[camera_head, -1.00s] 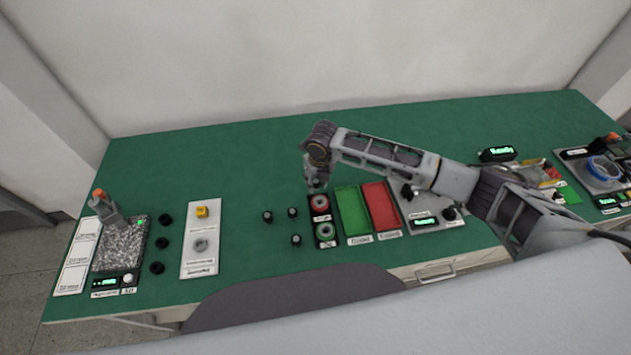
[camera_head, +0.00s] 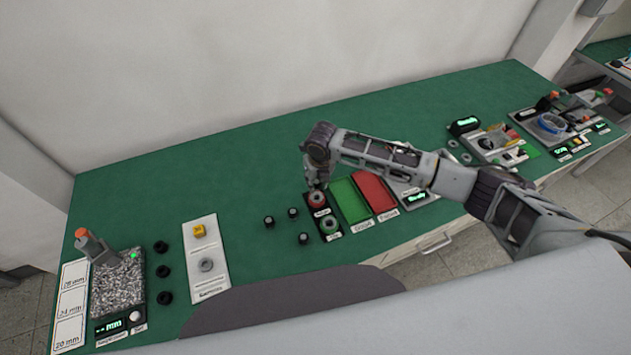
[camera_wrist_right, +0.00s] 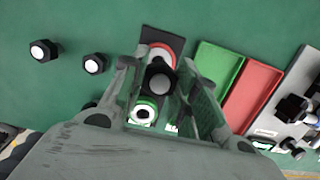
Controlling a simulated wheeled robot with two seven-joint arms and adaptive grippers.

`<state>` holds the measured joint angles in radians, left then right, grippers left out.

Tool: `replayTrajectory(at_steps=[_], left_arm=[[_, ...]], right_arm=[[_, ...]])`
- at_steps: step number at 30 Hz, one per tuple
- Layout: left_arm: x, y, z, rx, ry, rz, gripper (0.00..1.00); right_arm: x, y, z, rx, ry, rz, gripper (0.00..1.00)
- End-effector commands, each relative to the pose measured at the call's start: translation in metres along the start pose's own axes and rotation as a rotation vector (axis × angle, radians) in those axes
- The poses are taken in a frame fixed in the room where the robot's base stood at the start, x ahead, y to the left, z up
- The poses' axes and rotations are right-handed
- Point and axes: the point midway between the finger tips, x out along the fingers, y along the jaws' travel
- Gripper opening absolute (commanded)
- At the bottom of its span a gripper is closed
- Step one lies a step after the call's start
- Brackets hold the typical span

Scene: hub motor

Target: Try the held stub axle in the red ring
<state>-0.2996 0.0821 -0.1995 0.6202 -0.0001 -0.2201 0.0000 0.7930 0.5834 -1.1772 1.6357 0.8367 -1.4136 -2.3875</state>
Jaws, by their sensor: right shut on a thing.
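My right gripper (camera_head: 317,184) is over the red ring (camera_head: 316,199), pointing down. In the right wrist view its fingers (camera_wrist_right: 160,90) are shut on a black stub axle (camera_wrist_right: 158,76) with a pale round end. The axle overlaps the red ring (camera_wrist_right: 166,49) there, whose rim shows behind it. I cannot tell whether the axle is in the ring or above it. A green ring (camera_head: 330,225) sits in front of the red one on the same dark plate; it also shows in the wrist view (camera_wrist_right: 143,109). My left gripper is not in view.
Several loose black axles, such as one axle (camera_head: 269,221), stand left of the rings. A green tray (camera_head: 351,201) and a red tray (camera_head: 376,192) lie close on the right. A white board (camera_head: 205,265) and a granite gauge stand (camera_head: 117,285) are at the left.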

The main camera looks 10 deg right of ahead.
Motion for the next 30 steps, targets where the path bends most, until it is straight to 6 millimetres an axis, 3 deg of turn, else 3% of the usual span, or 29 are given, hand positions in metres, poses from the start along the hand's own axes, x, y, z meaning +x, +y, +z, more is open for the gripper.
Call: replayTrajectory(at_steps=[16, 30], left_arm=[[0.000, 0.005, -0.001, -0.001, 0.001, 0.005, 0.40], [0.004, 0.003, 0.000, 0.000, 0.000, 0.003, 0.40]], right_arm=[[0.003, 0.000, 0.000, 0.001, 0.000, 0.000, 0.00], [0.029, 0.000, -0.004, 0.001, 0.000, 0.000, 0.00]])
